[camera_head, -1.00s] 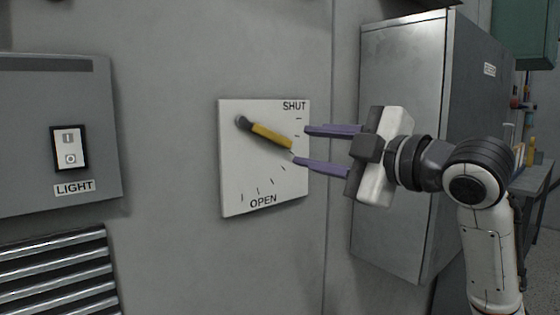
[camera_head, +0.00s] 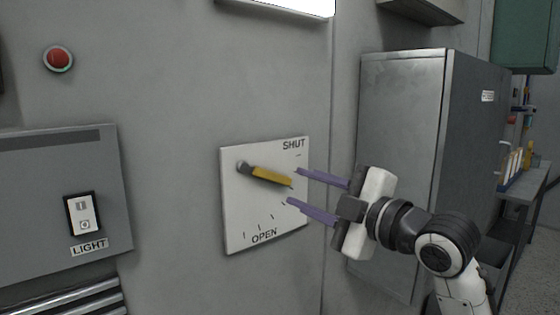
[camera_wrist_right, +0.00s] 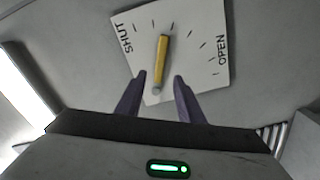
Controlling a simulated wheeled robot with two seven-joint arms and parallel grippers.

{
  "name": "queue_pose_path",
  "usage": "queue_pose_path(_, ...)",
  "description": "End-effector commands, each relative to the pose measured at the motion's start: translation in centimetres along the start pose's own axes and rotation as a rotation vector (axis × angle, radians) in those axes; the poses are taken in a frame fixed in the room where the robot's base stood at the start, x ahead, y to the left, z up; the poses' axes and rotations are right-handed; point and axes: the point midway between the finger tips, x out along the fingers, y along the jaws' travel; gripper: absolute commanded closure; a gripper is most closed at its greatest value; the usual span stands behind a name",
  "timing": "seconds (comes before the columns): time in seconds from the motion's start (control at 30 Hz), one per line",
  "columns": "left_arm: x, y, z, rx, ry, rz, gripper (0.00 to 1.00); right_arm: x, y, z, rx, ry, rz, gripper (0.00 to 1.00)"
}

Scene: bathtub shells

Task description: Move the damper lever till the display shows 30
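The damper lever is a yellow bar (camera_head: 270,177) on a dark pivot, on a white plate (camera_head: 238,220) marked SHUT at top and OPEN at bottom. It points right and slightly down, between those marks. My right gripper (camera_head: 294,186) is open at the plate's right side, one finger above and one below the lever's tip. In the right wrist view the lever (camera_wrist_right: 163,55) shows between the spread fingers (camera_wrist_right: 159,78), with a gap on both sides. No readable display number is in view. My left gripper is not in view.
A bright white panel (camera_head: 285,5) is cut off at the top edge; I cannot read anything on it. A red button (camera_head: 58,58) and a LIGHT switch box (camera_head: 55,220) are at left. A grey metal cabinet (camera_head: 400,120) stands close behind my right gripper.

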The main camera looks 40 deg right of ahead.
Motion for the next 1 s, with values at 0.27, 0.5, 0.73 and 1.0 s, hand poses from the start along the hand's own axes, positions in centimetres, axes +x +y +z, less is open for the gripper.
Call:
queue_pose_path(0.27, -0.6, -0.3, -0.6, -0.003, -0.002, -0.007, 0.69, 3.7, 0.2, 0.1, 0.005, -0.006, 0.003, 0.66)
queue_pose_path(0.5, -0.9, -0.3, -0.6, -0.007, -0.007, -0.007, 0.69, 6.8, 0.1, 0.2, 0.002, -0.006, 0.002, 0.66)
queue_pose_path(0.73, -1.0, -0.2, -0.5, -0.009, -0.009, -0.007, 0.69, 7.7, 0.0, 0.2, -0.001, -0.007, 0.001, 0.66)
queue_pose_path(1.0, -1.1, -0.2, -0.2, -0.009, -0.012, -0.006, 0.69, 7.7, 0.0, 0.2, -0.001, -0.007, 0.001, 0.81)
